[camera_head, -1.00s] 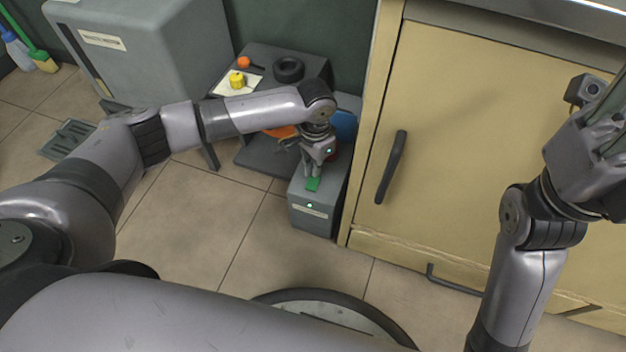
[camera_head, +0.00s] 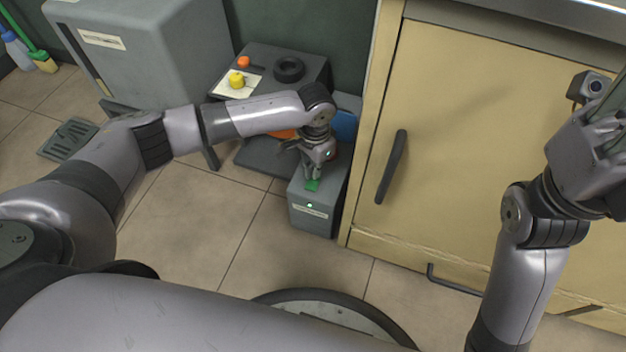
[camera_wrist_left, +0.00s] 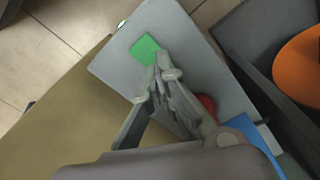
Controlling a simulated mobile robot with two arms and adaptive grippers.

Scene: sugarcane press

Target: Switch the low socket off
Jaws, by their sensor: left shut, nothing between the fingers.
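The low socket is a grey box (camera_head: 312,215) on the floor beside the yellow cabinet. A small light glows green on its front, above a label. A green switch or button (camera_head: 312,185) is on its top; it also shows in the left wrist view (camera_wrist_left: 145,49). My left gripper (camera_head: 311,177) is shut and empty, pointing down with its tips at the near edge of the green part. In the left wrist view the fingertips (camera_wrist_left: 160,68) touch or nearly touch it. A red part (camera_wrist_left: 207,104) on the box top is partly hidden behind the fingers. My right gripper (camera_head: 605,140) is at the right edge, its fingertips unclear.
The yellow cabinet (camera_head: 450,130) stands close on the right of the box. A dark stand (camera_head: 310,68) with a yellow piece and a black ring is behind. Blue (camera_wrist_left: 252,132) and orange (camera_wrist_left: 302,65) things lie near the box. Floor in front is clear.

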